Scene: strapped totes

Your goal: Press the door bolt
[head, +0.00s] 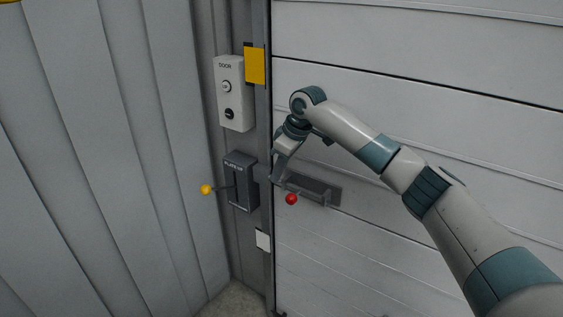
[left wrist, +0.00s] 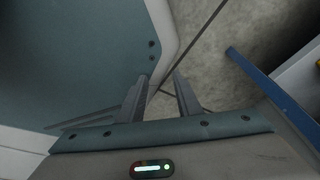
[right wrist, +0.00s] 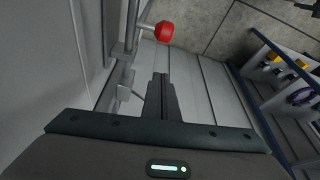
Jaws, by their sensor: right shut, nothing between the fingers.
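The door bolt (head: 311,188) is a dark grey bar on a plate on the white panelled door, with a red ball knob (head: 291,199) below it. In the right wrist view the bolt rod (right wrist: 131,38) and red knob (right wrist: 164,31) show beyond the fingers, at the upper left. My right gripper (head: 274,180) is shut and empty, pointing down at the left end of the bolt; whether it touches is unclear. In the right wrist view its fingers (right wrist: 161,76) are together. My left gripper (left wrist: 158,78) is open and empty above the floor, out of the head view.
A white DOOR button box (head: 233,93) and a grey PLATE UP lever box (head: 240,182) with a yellow knob (head: 207,189) are left of the door. A yellow plate (head: 255,66) is on the frame. A blue-edged shelf (right wrist: 266,115) stands at the right wrist view's right.

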